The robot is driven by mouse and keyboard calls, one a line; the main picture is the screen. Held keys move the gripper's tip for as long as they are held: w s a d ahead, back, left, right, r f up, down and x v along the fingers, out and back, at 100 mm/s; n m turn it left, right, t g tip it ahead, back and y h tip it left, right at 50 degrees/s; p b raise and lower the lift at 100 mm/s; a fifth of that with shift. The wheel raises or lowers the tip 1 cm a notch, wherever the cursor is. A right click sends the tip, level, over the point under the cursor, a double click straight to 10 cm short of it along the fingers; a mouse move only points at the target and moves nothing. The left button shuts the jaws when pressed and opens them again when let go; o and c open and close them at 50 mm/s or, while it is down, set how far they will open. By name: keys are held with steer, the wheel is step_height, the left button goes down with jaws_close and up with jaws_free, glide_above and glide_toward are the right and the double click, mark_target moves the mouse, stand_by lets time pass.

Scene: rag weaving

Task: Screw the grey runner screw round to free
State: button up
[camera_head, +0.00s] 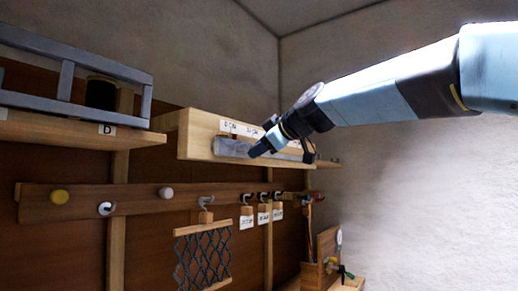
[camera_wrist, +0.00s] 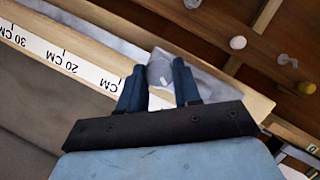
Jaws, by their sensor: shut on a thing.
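My gripper (camera_head: 258,150) is at the front of a wooden beam (camera_head: 197,135) with a paper centimetre scale. In the wrist view, my gripper's two dark fingers (camera_wrist: 160,73) are closed on a small grey piece, which I take to be the grey runner screw (camera_wrist: 160,66). A grey strip (camera_wrist: 210,86) runs along the beam behind it. Scale marks of 20 and 30 CM show on the paper strip (camera_wrist: 62,58) to the left. The screw's thread is hidden, and I cannot tell how far it is turned.
Below the beam, a peg rail (camera_head: 135,199) carries knobs, hooks and small tags. A net on wooden bars (camera_head: 204,260) hangs from a hook. A shelf (camera_head: 60,128) with a grey rack (camera_head: 66,80) is at the left.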

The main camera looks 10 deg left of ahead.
steer(key=n+t, duration=0.1)
steer(key=n, duration=0.1)
steer(key=shift+s+n+t, duration=0.1)
steer(key=shift+n+t, duration=0.3)
steer(key=shift+a+f+n+t, duration=0.15)
steer(key=shift+n+t, duration=0.55)
steer(key=shift+n, duration=0.7)
steer(key=o, duration=0.8)
